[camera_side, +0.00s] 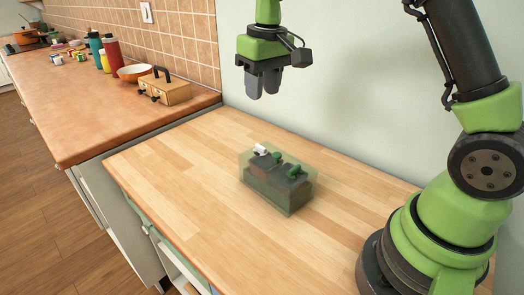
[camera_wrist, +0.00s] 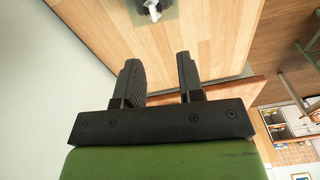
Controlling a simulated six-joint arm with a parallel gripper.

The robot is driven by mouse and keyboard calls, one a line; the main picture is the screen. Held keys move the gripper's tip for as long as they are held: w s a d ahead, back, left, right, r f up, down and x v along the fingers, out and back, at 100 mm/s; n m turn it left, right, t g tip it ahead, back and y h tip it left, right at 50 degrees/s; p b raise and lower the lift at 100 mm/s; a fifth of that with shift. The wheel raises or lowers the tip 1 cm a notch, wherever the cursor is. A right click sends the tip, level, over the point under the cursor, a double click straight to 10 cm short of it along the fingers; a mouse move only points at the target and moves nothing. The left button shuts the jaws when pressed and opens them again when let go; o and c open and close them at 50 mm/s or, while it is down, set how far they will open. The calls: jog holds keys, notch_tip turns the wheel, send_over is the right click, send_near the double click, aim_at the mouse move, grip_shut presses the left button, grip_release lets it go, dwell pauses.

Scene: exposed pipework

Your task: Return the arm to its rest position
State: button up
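My gripper (camera_side: 264,83) hangs in the air above the wooden worktop (camera_side: 170,180), pointing down, in the side view. In the wrist view its two dark fingers (camera_wrist: 166,80) stand apart with an empty gap between them, so it is open and holds nothing. Below it, apart from it, a clear box (camera_side: 278,182) stands on the worktop. Inside the box are brown and green contents and a small white piece at the top left. In the wrist view only part of the box (camera_wrist: 153,12) shows at the top edge.
A brown counter (camera_side: 120,115) adjoins at the left. It carries a wooden box with a dark handle (camera_side: 165,88), an orange bowl (camera_side: 134,73) and bottles (camera_side: 111,55). A pale wall (camera_side: 350,120) stands behind the worktop. The worktop's left part is clear.

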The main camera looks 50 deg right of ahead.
jog(key=s+a+r+m+t, duration=0.1)
jog(key=s+a+r+t, duration=0.2)
jog(key=s+r, duration=0.65)
jog(key=s+a+f+m+t+y, duration=0.1)
jog(key=s+a+t, duration=0.1)
jog(key=s, duration=1)
jog(key=shift+a+m+t+y, duration=0.3)
jog(key=shift+a+t+y, duration=0.1)
jog(key=shift+t, duration=0.2)
